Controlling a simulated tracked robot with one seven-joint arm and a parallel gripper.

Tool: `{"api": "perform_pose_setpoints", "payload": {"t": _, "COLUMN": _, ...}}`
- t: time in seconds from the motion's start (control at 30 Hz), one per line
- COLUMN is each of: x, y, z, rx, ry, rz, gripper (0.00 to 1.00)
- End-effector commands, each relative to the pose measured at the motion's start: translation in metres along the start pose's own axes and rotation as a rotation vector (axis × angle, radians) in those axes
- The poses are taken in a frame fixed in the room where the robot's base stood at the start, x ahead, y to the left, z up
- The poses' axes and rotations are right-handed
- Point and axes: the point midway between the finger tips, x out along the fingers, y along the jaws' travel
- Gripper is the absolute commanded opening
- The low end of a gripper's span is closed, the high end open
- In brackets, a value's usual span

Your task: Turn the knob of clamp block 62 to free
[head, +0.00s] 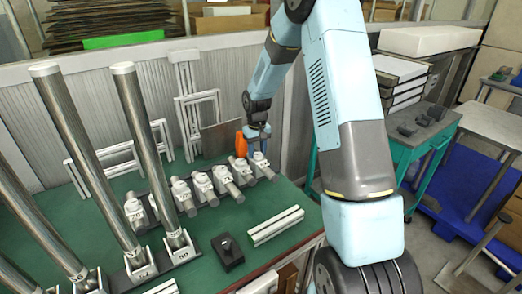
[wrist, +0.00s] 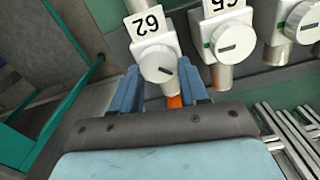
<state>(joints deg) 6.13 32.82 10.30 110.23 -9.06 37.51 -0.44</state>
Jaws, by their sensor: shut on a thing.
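Clamp block 62 shows in the wrist view with its white number plate (wrist: 147,22) upside down. Its round white knob (wrist: 155,62) has a short dark bar, slanted slightly down to the right. My gripper (wrist: 158,72) has one blue finger on each side of this knob and is shut on it. In the head view my gripper (head: 258,132) points down at clamp block 62 (head: 262,166), at the right end of the row. The sides of the knob by the fingertips are partly hidden.
An orange thing (head: 240,144) is just beside my gripper. Tall metal posts (head: 88,160) rise at the left. A black box (head: 228,252) and a pale rail (head: 275,225) lie on the green tabletop.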

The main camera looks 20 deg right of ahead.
Motion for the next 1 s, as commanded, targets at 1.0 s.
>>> {"api": "perform_pose_setpoints", "payload": {"t": 1.0, "x": 0.0005, "y": 0.0044, "z": 0.002, "rx": -0.922, "ry": -0.004, "rz": 0.002, "gripper": 0.14}}
